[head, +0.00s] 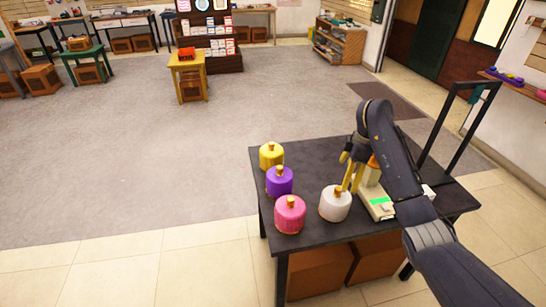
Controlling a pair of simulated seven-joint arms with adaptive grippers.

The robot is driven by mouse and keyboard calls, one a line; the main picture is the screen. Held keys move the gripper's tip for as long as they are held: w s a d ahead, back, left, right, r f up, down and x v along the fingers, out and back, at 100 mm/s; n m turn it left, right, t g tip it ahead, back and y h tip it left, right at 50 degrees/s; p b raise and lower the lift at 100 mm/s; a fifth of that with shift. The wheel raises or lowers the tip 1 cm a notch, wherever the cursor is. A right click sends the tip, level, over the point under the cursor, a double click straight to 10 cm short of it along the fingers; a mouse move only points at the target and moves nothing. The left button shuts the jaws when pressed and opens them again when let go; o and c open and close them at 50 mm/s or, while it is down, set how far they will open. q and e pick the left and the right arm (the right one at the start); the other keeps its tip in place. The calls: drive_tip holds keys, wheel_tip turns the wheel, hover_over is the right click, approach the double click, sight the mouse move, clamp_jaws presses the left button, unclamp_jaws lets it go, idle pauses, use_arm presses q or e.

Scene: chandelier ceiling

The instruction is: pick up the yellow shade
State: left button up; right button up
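The yellow shade (271,157) stands upright at the back left corner of the dark table (316,160), with a small knob on top. The purple shade (280,184) and the pink shade (290,217) stand in front of it in a row along the left side. The white shade (335,206) stands to their right. My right gripper (351,190) points down with its yellow fingers just behind and right of the white shade's top. It is well to the right of the yellow shade. Whether its fingers are apart or closed is unclear. My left gripper is out of view.
A pale device with a green panel (381,202) stands right of the white shade, partly behind my arm. A black frame (457,125) rises at the table's right end. The table top between the yellow shade and my gripper is clear. Brown boxes (319,272) sit underneath.

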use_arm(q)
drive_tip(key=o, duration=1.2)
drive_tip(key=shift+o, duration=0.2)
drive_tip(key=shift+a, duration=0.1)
